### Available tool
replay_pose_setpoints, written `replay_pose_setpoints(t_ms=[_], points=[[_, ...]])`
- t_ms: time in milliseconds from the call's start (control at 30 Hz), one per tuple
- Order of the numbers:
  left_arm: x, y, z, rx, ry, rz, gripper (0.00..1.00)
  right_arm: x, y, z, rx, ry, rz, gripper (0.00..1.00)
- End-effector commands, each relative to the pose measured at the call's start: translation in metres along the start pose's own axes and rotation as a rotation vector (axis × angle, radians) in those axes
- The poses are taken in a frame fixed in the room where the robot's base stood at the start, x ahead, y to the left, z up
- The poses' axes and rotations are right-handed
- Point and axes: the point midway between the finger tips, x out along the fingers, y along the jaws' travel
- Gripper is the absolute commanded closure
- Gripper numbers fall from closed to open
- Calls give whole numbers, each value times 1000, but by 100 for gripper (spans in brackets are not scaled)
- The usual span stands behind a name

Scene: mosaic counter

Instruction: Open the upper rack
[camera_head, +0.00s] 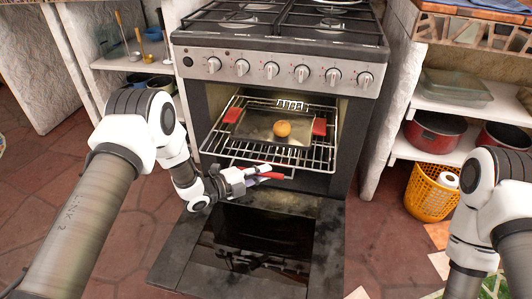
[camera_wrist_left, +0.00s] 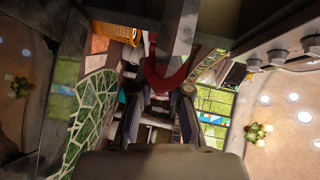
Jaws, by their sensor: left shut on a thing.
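The oven stands open. Its upper rack (camera_head: 318,152), a wire grid, sticks out of the cavity toward me. A dark tray (camera_head: 257,132) with red grips rests on the rack, and a round orange-brown item (camera_head: 282,129) sits on the tray. In the left wrist view a curved red part (camera_wrist_left: 165,80) lies just beyond the fingers (camera_wrist_left: 160,112); the exact contact is hard to see. My right gripper is out of view.
The oven door (camera_head: 190,262) lies lowered below the rack, under my left gripper. Knobs (camera_head: 270,70) line the oven front. Shelves with red pots (camera_head: 435,130) and an orange basket (camera_head: 430,190) stand to the right. A shelf with utensils (camera_head: 125,62) stands to the left.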

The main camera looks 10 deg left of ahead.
Motion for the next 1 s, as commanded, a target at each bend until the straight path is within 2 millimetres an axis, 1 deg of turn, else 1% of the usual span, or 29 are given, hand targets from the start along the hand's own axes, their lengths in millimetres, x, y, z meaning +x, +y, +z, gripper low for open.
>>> replay_pose_setpoints(t_ms=[33,200,300,467,767,800,833,867,1000], points=[[-7,-2,-8,-5,1,3,100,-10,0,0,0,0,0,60],[-22,4,-23,-2,2,2,100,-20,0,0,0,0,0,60],[-28,7,-28,-1,2,1,100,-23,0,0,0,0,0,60],[-31,9,-32,0,2,0,100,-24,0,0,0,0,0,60],[-31,10,-32,0,2,0,100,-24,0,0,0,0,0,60],[-31,10,-32,0,2,1,73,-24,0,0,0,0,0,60],[-31,10,-32,0,2,1,63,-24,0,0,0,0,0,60],[-31,10,-32,0,2,1,58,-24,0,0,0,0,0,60],[-31,9,-31,0,1,0,58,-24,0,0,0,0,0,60]])
